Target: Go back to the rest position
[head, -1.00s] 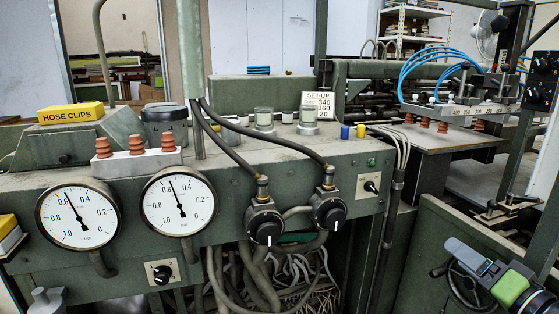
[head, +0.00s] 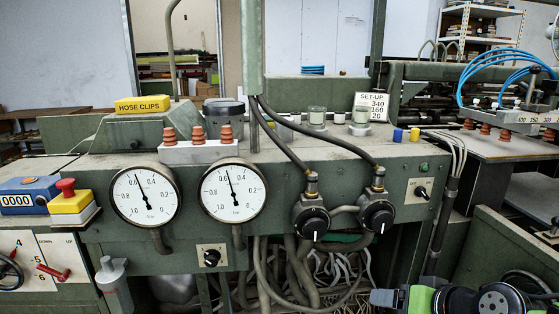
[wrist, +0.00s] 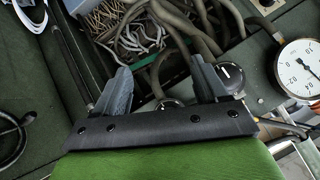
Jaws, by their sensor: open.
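My gripper (wrist: 160,76) is open in the wrist view, its two dark fingers spread apart with nothing between them. Beyond the fingers are hoses, wires and a black knob of the machine. In the head view my gripper (head: 384,298) shows at the bottom right, with its green body and dark wrist behind it. It points left, in front of the machine's lower opening. Part of my arm is cut off by the picture's lower edge.
The green machine panel carries two round gauges (head: 145,197) and two black regulator knobs (head: 311,222). Hoses (head: 290,262) hang below them. A red stop button (head: 67,188) and blue counter (head: 28,194) sit left. A yellow hose-clips box (head: 143,104) stands on top.

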